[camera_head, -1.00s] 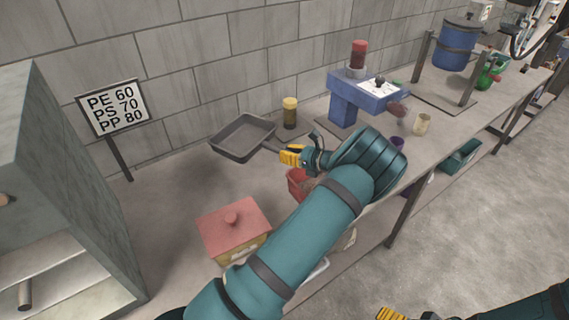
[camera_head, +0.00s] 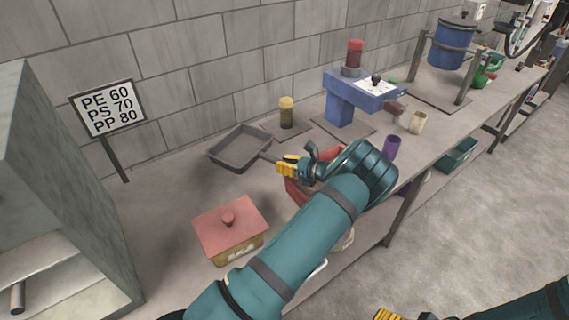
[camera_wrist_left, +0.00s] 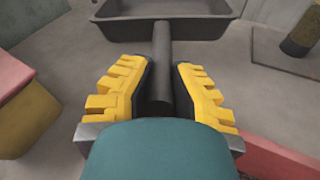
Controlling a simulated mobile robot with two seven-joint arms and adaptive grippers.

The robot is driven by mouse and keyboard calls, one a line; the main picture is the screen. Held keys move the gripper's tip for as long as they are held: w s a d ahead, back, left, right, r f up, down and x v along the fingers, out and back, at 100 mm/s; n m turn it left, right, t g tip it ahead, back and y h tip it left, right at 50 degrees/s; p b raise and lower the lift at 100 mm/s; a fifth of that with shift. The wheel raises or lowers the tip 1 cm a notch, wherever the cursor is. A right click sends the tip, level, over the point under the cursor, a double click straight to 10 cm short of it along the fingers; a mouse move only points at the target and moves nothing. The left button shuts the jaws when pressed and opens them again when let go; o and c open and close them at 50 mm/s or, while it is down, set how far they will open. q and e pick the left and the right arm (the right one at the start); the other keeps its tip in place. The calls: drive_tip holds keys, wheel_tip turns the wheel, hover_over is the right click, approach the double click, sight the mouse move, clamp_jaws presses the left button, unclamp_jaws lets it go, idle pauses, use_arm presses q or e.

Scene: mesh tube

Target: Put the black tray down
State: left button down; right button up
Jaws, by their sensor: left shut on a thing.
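The black tray (camera_head: 238,151) is a shallow dark pan with a straight handle, near the wall at the left part of the bench. It looks level and very low over the bench top; I cannot tell whether it touches. My left gripper (camera_head: 284,167) is shut on the handle, which lies between the yellow fingers. The left wrist view shows the handle (camera_wrist_left: 162,55) running up to the tray's wall (camera_wrist_left: 165,27). My right gripper (camera_head: 388,314) only partly shows at the bottom edge; its opening is unclear.
A red-lidded box (camera_head: 231,232) stands in front of the tray. A yellow-topped jar (camera_head: 286,113) stands on a plate behind right. A red container (camera_head: 296,190) is partly hidden beneath my left gripper. A grey cabinet (camera_head: 50,170) stands left. Bare bench lies between cabinet and tray.

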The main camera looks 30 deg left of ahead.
use_arm(q)
drive_tip(key=shift+f, duration=0.1)
drive_tip(key=c, duration=1)
unclamp_jaws()
drive_tip(key=shift+r+p, duration=0.3)
drive_tip(key=shift+r, duration=0.1)
drive_tip(key=v, duration=1.2)
drive_tip(key=shift+r, duration=0.2)
drive_tip(key=shift+r, duration=0.1)
